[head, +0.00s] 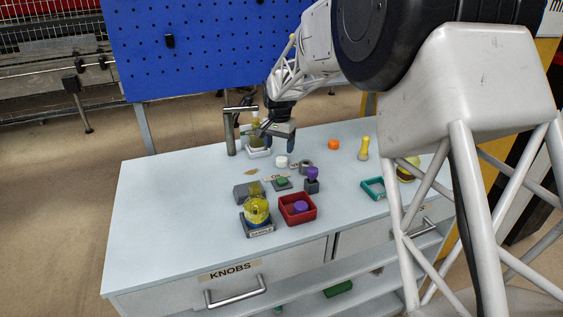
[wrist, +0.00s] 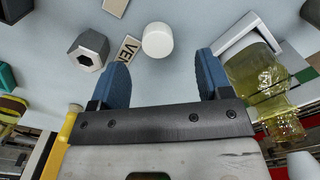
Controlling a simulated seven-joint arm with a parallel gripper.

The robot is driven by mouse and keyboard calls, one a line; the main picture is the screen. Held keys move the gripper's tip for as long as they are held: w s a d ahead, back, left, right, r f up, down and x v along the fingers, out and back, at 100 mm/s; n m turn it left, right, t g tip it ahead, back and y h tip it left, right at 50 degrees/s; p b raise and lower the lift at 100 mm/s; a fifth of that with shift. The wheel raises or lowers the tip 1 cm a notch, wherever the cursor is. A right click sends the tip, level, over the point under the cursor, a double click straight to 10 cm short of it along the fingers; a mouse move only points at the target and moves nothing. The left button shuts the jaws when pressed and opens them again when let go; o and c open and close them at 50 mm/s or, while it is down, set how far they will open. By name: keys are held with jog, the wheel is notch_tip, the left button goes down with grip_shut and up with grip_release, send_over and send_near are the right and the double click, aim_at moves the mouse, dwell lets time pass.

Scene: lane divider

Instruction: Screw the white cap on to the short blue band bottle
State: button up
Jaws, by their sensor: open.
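The white cap (head: 282,161) sits on the table just in front of my gripper (head: 279,142). In the wrist view the cap (wrist: 157,39) lies beyond the fingertips, roughly between their lines and apart from them. My gripper (wrist: 163,68) is open and empty.
A grey hex piece (wrist: 89,50) and a label plate (wrist: 127,50) lie near the cap. A red tray (head: 297,209) with a purple piece, a grey block (head: 248,190) and a metal post (head: 230,134) stand around. The table's left side is clear.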

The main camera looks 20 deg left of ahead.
aim_at(281, 159)
jog(key=shift+f, duration=0.2)
jog(key=shift+w+d+f, duration=0.1)
jog(key=shift+f, duration=1.2)
jog(key=shift+w+d+f, duration=0.1)
jog(key=shift+f, duration=1.15)
jog(key=shift+c, duration=0.2)
jog(key=c, duration=1)
